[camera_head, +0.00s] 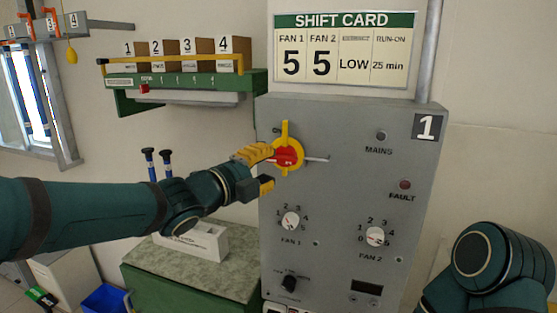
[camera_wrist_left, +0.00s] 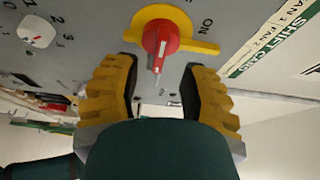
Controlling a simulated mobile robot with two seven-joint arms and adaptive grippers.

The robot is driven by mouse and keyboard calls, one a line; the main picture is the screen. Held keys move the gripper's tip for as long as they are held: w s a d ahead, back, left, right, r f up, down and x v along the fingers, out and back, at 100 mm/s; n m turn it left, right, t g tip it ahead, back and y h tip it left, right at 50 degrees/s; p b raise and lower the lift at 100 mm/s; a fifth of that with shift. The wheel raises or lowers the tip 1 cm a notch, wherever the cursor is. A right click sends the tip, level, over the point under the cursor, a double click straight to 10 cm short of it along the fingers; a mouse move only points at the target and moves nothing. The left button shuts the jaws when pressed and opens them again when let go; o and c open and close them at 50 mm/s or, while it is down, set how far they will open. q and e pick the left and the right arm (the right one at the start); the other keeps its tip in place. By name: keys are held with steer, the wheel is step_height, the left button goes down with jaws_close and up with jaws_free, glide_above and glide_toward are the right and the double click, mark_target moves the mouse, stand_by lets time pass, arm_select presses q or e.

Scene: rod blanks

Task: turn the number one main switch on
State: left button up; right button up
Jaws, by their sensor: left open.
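The main switch is a red handle (camera_head: 289,155) on a yellow plate (camera_head: 285,130), at the upper left of the grey panel marked 1 (camera_head: 345,200). My left gripper (camera_head: 267,168) is at the switch, its yellow fingers spread. In the left wrist view the red handle (camera_wrist_left: 160,37) lies between and just beyond the open fingers (camera_wrist_left: 160,75); neither finger clearly touches it. An ON mark (camera_wrist_left: 207,25) shows beside the yellow plate there. The MAINS lamp (camera_head: 381,136) looks dark. My right gripper is out of view.
Below the switch are the FAN 1 dial (camera_head: 290,221), FAN 2 dial (camera_head: 375,236) and a black knob (camera_head: 290,284). A thin grey rod (camera_head: 317,159) sticks out right of the switch. A shift card (camera_head: 344,50) hangs above. A green cabinet (camera_head: 195,270) stands left.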

mark_target(278, 161)
arm_select(q)
steer(key=shift+x, duration=2.15)
jaws_close()
